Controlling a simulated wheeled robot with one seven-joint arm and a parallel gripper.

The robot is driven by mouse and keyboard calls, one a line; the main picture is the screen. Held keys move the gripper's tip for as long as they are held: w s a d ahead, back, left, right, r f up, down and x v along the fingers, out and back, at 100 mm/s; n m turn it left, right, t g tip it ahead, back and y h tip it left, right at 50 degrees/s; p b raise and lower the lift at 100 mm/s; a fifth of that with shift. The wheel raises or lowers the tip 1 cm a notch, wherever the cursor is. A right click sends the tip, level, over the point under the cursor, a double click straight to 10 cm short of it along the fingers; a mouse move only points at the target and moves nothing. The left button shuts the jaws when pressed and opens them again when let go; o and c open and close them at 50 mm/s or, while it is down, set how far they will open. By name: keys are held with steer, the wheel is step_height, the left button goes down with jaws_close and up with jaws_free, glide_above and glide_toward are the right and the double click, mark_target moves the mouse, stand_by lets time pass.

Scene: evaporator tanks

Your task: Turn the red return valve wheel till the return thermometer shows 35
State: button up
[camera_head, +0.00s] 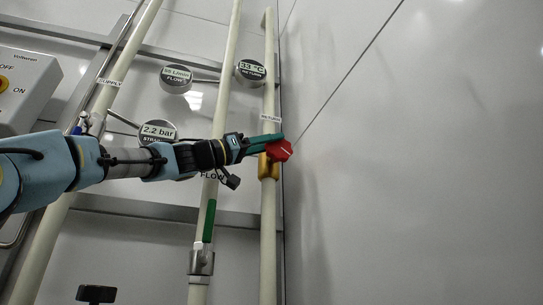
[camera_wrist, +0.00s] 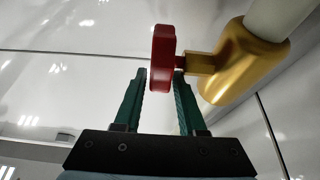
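The red return valve wheel (camera_head: 279,150) sits on the right-hand pipe, with a pale mark on its face. In the wrist view the wheel (camera_wrist: 162,58) shows edge-on, its stem running right into a brass valve body (camera_wrist: 240,62). My gripper (camera_head: 263,143) is at the wheel. In the wrist view its two green fingers (camera_wrist: 160,82) stand either side of the wheel's near edge, open, with narrow gaps seeming to show; contact is hard to tell. The round return thermometer (camera_head: 250,71) above appears to read 33 °C.
A flow gauge (camera_head: 176,78) and a 2.2 bar strainer gauge (camera_head: 158,132) are left of the return pipe. The middle pipe has a green lever (camera_head: 209,220). A switch box (camera_head: 25,85) is at far left. The wall right of the wheel is bare.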

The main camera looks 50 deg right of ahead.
steer(key=b+v, duration=0.5)
steer(key=v, duration=0.5)
steer(key=shift+a, duration=0.3)
steer(key=shift+w, duration=0.15)
